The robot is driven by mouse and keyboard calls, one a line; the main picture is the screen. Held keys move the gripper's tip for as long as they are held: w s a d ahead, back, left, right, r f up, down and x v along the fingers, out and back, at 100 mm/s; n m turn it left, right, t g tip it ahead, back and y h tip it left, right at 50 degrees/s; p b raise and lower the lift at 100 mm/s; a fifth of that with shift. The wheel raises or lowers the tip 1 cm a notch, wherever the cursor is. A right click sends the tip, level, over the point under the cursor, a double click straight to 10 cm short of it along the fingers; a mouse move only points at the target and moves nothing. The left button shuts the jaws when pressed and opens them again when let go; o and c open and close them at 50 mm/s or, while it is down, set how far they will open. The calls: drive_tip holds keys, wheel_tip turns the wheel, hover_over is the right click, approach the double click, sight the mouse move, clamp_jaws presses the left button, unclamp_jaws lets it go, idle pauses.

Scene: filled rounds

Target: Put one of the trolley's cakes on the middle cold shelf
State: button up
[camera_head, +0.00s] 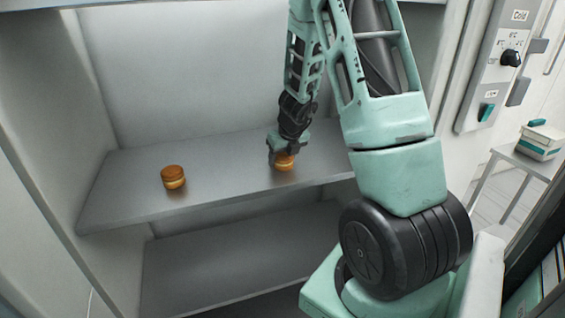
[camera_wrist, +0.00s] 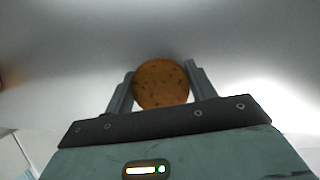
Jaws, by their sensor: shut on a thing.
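My gripper (camera_head: 284,148) is shut on a small round golden-brown cake (camera_head: 284,162), at the grey metal shelf (camera_head: 225,180) in the head view. The cake looks to be at or just above the shelf surface; I cannot tell whether it touches. In the wrist view the cake's round top (camera_wrist: 161,83) shows between the two fingers of my gripper (camera_wrist: 160,86). A second similar cake (camera_head: 173,177) stands upright on the same shelf, to the left. The trolley is not clearly in view.
A lower shelf (camera_head: 240,255) lies below, bare where seen. The cabinet's left wall (camera_head: 40,120) bounds the shelf. A panel labelled Cold (camera_head: 500,60) with a dark knob is at the right. A small table (camera_head: 530,160) with boxes stands beyond. The shelf between the cakes is clear.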

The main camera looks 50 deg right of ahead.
drive_tip(key=shift+r, duration=0.1)
drive_tip(key=shift+f, duration=0.25)
drive_tip(key=o, duration=0.7)
drive_tip(key=shift+r, duration=0.1)
